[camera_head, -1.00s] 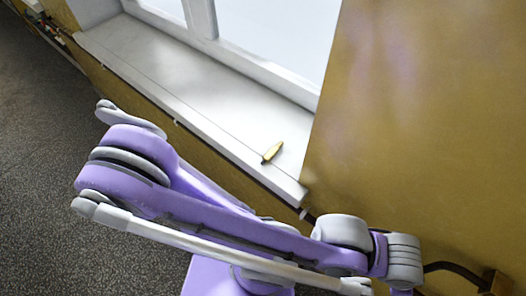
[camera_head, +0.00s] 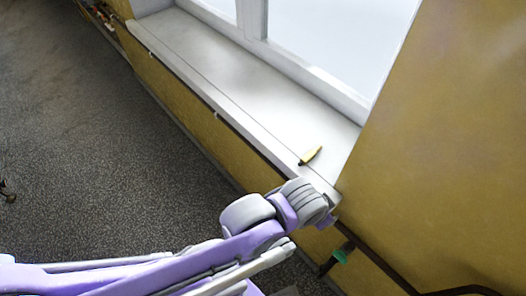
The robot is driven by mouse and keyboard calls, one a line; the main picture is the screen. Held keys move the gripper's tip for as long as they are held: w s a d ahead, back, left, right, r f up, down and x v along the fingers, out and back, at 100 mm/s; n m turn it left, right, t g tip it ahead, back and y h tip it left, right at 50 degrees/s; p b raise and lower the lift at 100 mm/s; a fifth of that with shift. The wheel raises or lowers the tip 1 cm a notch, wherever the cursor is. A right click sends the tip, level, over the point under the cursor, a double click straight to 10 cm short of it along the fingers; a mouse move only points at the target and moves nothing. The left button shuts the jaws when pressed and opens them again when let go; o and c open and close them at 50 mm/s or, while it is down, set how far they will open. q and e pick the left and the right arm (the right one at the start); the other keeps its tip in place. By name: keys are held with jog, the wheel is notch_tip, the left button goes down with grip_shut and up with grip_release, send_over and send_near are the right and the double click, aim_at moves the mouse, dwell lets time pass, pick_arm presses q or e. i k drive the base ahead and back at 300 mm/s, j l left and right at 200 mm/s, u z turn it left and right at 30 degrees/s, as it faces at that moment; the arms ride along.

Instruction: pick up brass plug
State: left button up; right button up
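The brass plug (camera_head: 310,156), a small yellowish tapered piece, lies on its side on the white window sill (camera_head: 215,80), near the sill's right end. My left arm comes in from the lower left, and its grey ribbed wrist is in front of the sill's near right corner. Only a little purple of my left gripper (camera_head: 327,217) shows past the wrist, below and right of the plug and apart from it in the picture. Its fingers are hidden, so I cannot tell if it is open. My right gripper is out of view.
A yellow-brown wall (camera_head: 450,170) closes off the sill's right end. A dark pipe (camera_head: 380,264) runs along the wall below the sill, with a small green piece (camera_head: 342,256) beside it. The window frame (camera_head: 300,70) stands behind the sill.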

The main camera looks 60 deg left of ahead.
aim_at(312, 153)
jog(key=k+j+u, duration=0.1)
jog(key=u, duration=1.3)
jog(key=k+l+z, duration=0.1)
jog(key=z, duration=0.2)
jog(key=k+l+z, duration=0.15)
jog(key=z, duration=0.2)
jog(key=k+z, duration=0.1)
jog(key=z, duration=1.25)
jog(key=u, duration=2.1)
jog(key=i+j, duration=0.3)
jog(key=j, duration=0.25)
jog(key=i+j, duration=0.1)
jog(key=j, duration=0.15)
